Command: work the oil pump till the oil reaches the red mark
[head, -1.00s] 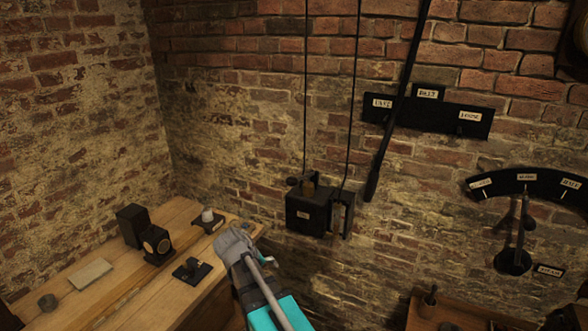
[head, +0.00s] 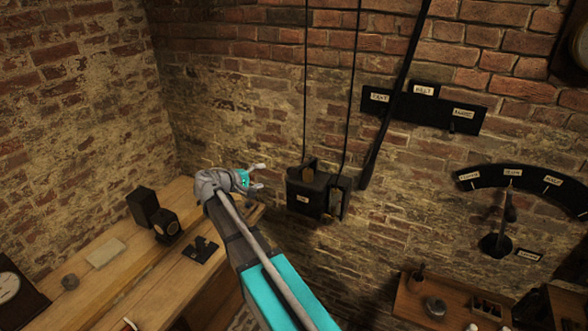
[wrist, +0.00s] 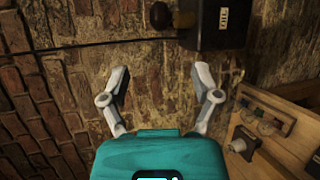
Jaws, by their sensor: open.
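A black box (head: 309,190) with a small pale label is on the brick wall, at the lower ends of two dark lines. It has a brown upright piece on top. In the wrist view the box (wrist: 213,30) is at the top, with a brown handle-like part and a dark round knob beside it. I cannot tell whether this is the oil pump. No oil level or red mark can be made out. My gripper (head: 261,177) is open and empty, left of the box in the head view. In the wrist view its spread fingers (wrist: 159,73) are apart from the box.
A wooden bench (head: 150,285) on the left carries small black devices (head: 164,225). A long dark lever (head: 388,115) crosses a labelled plate (head: 422,109) on the wall. A curved scale (head: 530,181) with a lever and a low shelf (head: 395,303) are at right.

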